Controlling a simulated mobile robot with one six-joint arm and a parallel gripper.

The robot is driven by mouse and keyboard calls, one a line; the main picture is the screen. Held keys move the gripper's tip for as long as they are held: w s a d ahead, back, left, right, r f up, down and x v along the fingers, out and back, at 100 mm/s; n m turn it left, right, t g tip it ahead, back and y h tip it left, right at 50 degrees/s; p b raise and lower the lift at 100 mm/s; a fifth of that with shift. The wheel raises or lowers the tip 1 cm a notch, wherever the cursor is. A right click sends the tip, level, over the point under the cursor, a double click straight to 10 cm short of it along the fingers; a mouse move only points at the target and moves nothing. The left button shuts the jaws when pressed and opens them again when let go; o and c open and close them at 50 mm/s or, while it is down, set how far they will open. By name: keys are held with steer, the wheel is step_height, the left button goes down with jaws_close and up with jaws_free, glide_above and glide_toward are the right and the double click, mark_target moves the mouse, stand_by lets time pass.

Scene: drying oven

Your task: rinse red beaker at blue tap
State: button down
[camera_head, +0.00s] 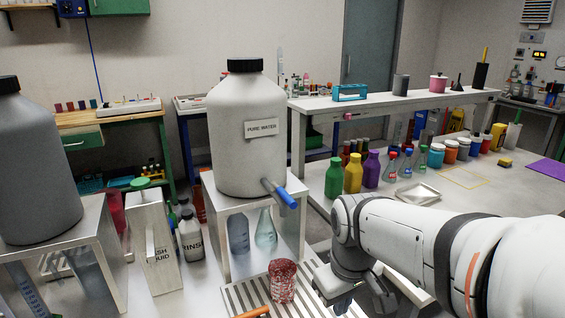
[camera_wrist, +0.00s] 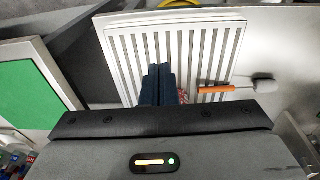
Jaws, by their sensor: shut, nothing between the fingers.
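The red beaker (camera_head: 282,282), with a mesh-like pattern, stands on a slatted white drain tray (camera_head: 242,297) in the head view. In the wrist view only a small red piece of the beaker (camera_wrist: 183,97) shows beside my fingers; the rest is hidden. The blue tap (camera_head: 286,198) sticks out from the large white PURE WATER container (camera_head: 247,145), above and behind the beaker. My gripper (camera_head: 343,302) is to the right of the beaker and apart from it, pointing down. Its dark fingers are together and empty in the wrist view (camera_wrist: 159,72).
An orange-handled brush (camera_wrist: 217,89) lies across the tray's edge. The container sits on a white stand (camera_head: 305,218) with glassware under it. A grey container (camera_head: 35,170) stands at left. Several coloured bottles, such as a yellow one (camera_head: 354,173), stand at the back right, beside a shallow metal tray (camera_head: 418,193).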

steer(key=w+a+r+n+p, duration=0.2)
steer(key=w+r+n+p, duration=0.35)
steer(key=r, duration=0.45)
steer(key=w+a+r+n+p, duration=0.2)
steer(key=w+r+n+p, duration=0.3)
steer(key=r, duration=0.5)
step_height(320, 180, up, 10)
steer(key=r+n+g+p, duration=0.1)
steer(key=n+p, duration=0.7)
glide_above(288, 196)
steer(key=shift+f+m, duration=0.25)
steer(key=shift+d, duration=0.1)
step_height(288, 196, down, 14)
steer(key=shift+p, duration=0.95)
steer(key=shift+f, duration=0.1)
